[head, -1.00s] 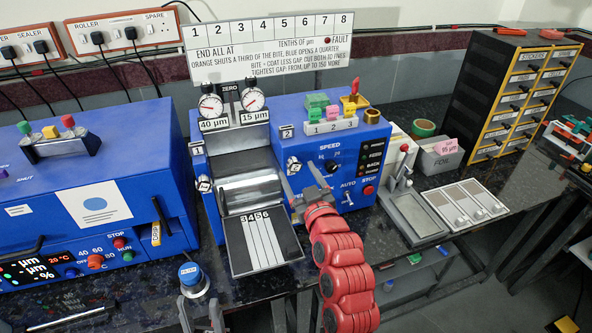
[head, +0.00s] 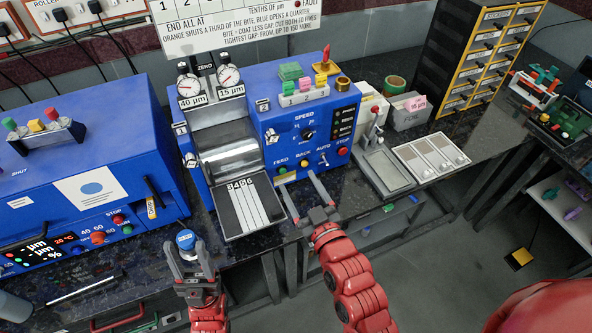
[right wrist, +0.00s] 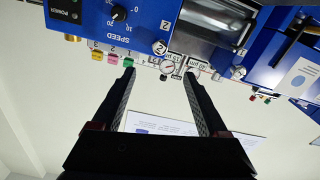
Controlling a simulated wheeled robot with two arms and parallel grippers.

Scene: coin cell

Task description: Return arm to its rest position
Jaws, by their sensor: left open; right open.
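My right gripper (head: 304,199) is open and empty in the head view, in front of the blue roller machine (head: 262,150), low by its right half. Its two open fingers (right wrist: 157,90) also show in the right wrist view, with the machine's SPEED dial (right wrist: 118,13) beyond them, upside down. My left gripper (head: 187,248) is open at the lower left of the head view, with its fingers around the height of a small blue-topped pot (head: 186,240). I cannot tell whether they touch it.
A larger blue machine (head: 70,190) stands at the left. A grey tray (head: 388,172) and a white panel (head: 430,157) lie right of the roller machine. A drawer cabinet (head: 478,55) stands behind. Open floor (head: 450,260) shows at the lower right.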

